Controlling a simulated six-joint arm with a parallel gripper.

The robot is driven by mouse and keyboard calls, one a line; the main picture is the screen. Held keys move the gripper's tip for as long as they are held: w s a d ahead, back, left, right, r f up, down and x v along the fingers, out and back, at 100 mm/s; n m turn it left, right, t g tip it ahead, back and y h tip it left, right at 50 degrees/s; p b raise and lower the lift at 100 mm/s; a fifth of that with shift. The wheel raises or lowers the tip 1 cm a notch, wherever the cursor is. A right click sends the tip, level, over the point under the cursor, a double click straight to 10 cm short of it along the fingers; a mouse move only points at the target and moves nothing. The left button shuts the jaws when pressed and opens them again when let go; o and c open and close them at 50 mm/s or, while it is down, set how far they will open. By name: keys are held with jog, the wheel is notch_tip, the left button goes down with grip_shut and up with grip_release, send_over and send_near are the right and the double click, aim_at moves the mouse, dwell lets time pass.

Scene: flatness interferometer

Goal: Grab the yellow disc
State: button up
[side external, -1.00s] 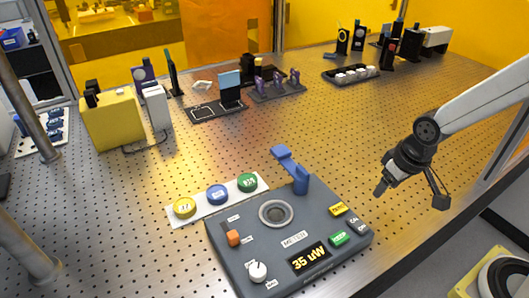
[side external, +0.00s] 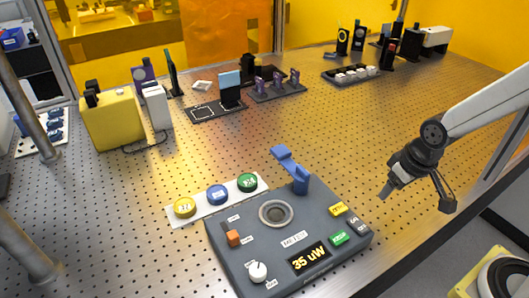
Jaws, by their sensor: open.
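The yellow disc (side external: 184,207) lies on a white strip (side external: 211,214) at the left, behind the dark meter box. A blue disc (side external: 217,194) and a green disc (side external: 248,182) lie in a row to its right on the same strip. My gripper (side external: 418,199) is open and empty at the right, in the air near the table's right edge, far from the yellow disc.
The meter box (side external: 290,235) has a round ring recess (side external: 276,213), an upright blue arm (side external: 296,172), an orange slider (side external: 233,238) and a white knob (side external: 257,271). A yellow box (side external: 112,121) stands at the back left. The table's middle is clear.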

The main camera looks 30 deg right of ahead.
dwell(0.4)
jog(key=o, duration=0.5)
jog(key=shift+r, duration=0.15)
